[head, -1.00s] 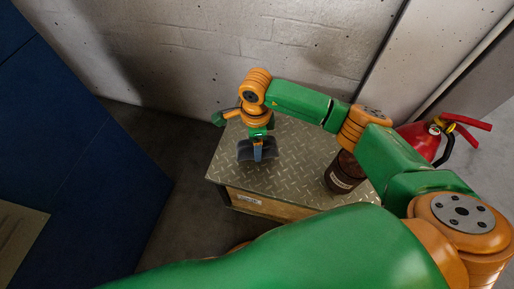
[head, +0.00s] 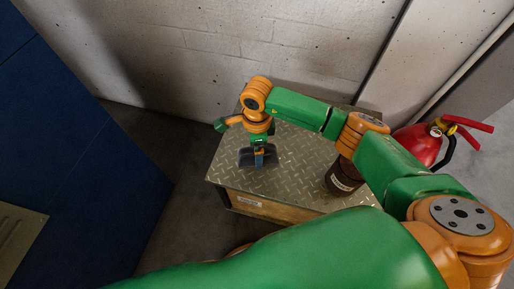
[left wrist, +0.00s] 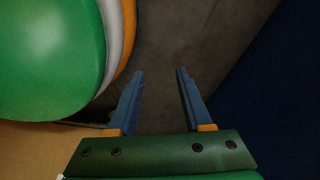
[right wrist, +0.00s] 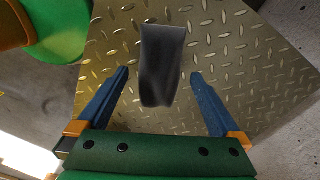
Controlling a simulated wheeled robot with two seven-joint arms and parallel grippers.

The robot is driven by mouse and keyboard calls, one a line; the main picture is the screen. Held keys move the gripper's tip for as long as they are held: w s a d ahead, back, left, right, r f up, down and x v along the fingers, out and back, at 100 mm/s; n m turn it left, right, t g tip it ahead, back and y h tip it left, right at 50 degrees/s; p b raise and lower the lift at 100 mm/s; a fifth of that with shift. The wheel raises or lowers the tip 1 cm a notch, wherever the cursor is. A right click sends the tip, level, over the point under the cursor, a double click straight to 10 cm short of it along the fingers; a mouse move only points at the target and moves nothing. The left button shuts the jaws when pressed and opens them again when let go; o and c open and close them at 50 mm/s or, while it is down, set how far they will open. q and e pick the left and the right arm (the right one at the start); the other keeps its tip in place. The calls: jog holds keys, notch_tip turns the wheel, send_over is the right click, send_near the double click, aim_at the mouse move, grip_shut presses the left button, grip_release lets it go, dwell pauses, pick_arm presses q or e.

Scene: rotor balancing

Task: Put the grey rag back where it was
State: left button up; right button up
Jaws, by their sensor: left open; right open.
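The grey rag (right wrist: 160,65) is dark and narrow. In the right wrist view it lies lengthwise between the spread fingers of my right gripper (right wrist: 159,78), with a gap on each side. In the head view the rag (head: 245,158) shows at the fingers of my right gripper (head: 259,160), low over the left part of a chequer-plate top (head: 295,165). I cannot tell whether the rag rests fully on the plate. My left gripper (left wrist: 158,78) is open and empty over the dark floor.
A brown labelled jar (head: 343,178) stands on the right of the plate top, partly behind my right arm. A red fire extinguisher (head: 418,147) is beyond it to the right. A blue panel (head: 80,170) is on the left. A concrete wall (head: 200,50) closes the back.

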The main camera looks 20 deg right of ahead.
pick_arm(q)
jog(key=shift+s+d+r+p, duration=0.55)
jog(key=shift+s+r+p, duration=0.15)
jog(key=shift+s+r, duration=0.15)
pick_arm(e)
notch_tip(320, 180, up, 11)
jog(key=shift+f, duration=0.15)
pick_arm(q)
jog(key=shift+g, duration=0.3)
